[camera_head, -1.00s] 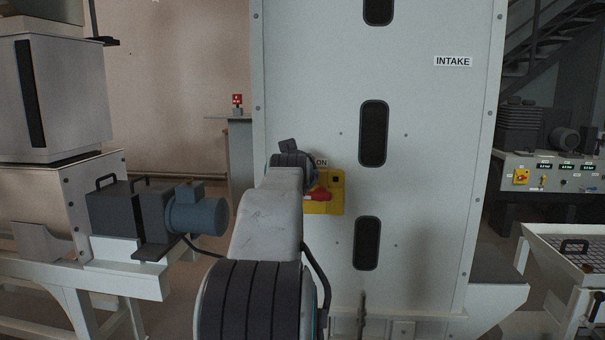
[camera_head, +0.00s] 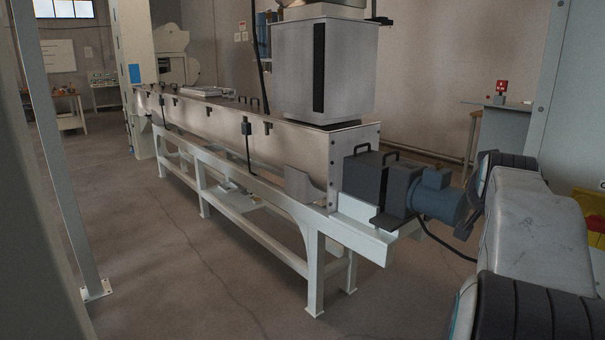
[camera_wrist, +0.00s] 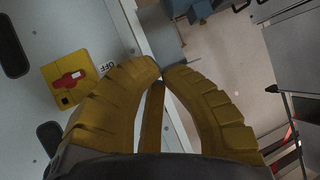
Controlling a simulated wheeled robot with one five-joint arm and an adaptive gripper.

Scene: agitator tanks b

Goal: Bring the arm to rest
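My arm (camera_head: 535,235) shows at the right edge of the head view, bent in front of the pale cabinet. My gripper (camera_wrist: 161,69) shows in the wrist view with its ridged yellow fingers curved together, tips meeting, and nothing seen between them. A third finger shows behind the gap. In the head view the box (camera_head: 594,208) is cut off at the right edge.
A long steel trough (camera_head: 262,138) on a white frame (camera_head: 318,240) stands in mid-view, with a blue motor (camera_head: 437,196) at its near end, close to my arm. A white post (camera_head: 62,160) rises at the left. The floor (camera_head: 180,270) between them is clear.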

